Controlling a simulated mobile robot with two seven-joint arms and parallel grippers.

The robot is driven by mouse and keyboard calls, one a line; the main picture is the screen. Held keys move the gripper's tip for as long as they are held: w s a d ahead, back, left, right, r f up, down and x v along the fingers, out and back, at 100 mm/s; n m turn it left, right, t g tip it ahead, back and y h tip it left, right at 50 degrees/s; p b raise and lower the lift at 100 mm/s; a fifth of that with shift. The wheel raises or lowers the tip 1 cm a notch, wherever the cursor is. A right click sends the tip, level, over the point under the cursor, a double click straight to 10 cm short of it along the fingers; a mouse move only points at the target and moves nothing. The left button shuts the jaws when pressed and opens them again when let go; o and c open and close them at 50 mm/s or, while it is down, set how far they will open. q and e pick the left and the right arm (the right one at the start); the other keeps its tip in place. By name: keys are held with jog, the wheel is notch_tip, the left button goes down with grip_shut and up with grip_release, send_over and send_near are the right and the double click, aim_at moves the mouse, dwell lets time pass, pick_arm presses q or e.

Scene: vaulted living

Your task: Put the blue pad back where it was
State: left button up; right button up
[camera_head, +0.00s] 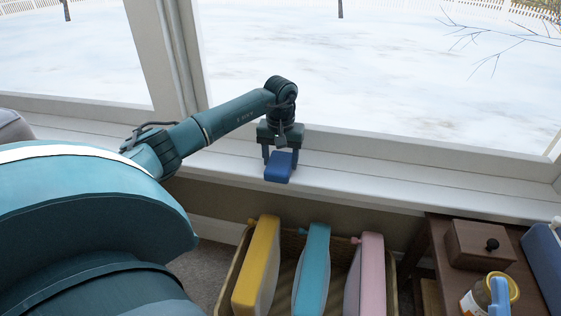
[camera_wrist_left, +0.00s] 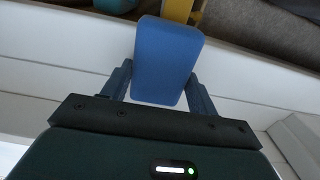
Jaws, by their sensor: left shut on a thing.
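The blue pad (camera_head: 280,167) is a small rounded block held between the fingers of my left gripper (camera_head: 279,155), over the white window sill (camera_head: 340,181). In the left wrist view the blue pad (camera_wrist_left: 166,60) fills the space between the two fingers of my left gripper (camera_wrist_left: 163,82), which is shut on it. The pad sticks out past the fingertips. I cannot tell whether the pad touches the sill. My right gripper is not in view.
Below the sill stands a wicker basket (camera_head: 229,271) with yellow (camera_head: 257,262), teal (camera_head: 312,265) and pink (camera_head: 372,265) upright items. At right, a dark wooden table (camera_head: 430,262) bears a small wooden box (camera_head: 480,245), a jar (camera_head: 480,297) and a blue item (camera_head: 545,262). The sill to the right is clear.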

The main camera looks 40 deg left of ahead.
pick_arm(q)
jog(key=o, duration=1)
jog(key=shift+c, duration=0.2)
